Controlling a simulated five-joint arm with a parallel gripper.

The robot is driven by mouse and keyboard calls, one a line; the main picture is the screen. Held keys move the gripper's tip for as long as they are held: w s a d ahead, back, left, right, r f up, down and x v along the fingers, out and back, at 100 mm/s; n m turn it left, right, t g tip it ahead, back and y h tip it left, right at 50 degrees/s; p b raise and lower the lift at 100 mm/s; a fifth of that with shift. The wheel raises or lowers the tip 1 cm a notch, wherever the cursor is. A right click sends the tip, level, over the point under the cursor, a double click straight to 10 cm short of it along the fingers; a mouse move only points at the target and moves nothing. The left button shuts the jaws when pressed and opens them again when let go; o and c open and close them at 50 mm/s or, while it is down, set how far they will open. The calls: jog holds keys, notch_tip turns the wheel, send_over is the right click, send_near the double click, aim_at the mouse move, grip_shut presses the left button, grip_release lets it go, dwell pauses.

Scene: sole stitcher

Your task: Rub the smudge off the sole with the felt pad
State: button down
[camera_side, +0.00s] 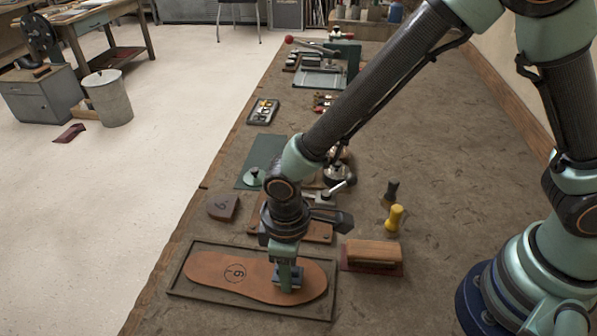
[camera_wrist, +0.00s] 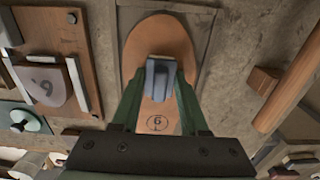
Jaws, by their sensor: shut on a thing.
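A tan leather sole (camera_side: 212,268) lies flat in a shallow dark tray (camera_side: 182,290) at the near end of the bench. It bears a circled 6, which also shows on the sole in the wrist view (camera_wrist: 158,122). My gripper (camera_side: 286,270) points down over the sole's right part, its green fingers shut on a blue-grey felt pad (camera_wrist: 160,78). The pad is at or just above the sole; I cannot tell whether they touch. I see no smudge on the exposed leather; the pad and fingers hide part of it.
The bench's right side is largely clear.

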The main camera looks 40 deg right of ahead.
aim_at(243, 272)
jog(key=shift+w+a, duration=3)
notch_tip(243, 272, up, 8)
jog(key=w+d+r+m, duration=0.2)
jog(key=d+r, duration=0.1)
jog(key=d, duration=0.5)
jog(key=w+d+r+m, duration=0.2)
jog(key=d, duration=0.6)
jog(key=s+d+r+m, duration=0.2)
jog(key=d, duration=0.6)
jog(key=s+d+r+m, duration=0.1)
jog(key=s+d+m, duration=0.2)
jog(key=d, duration=0.5)
jog(key=shift+r, duration=0.35)
jog(key=shift+d, duration=0.1)
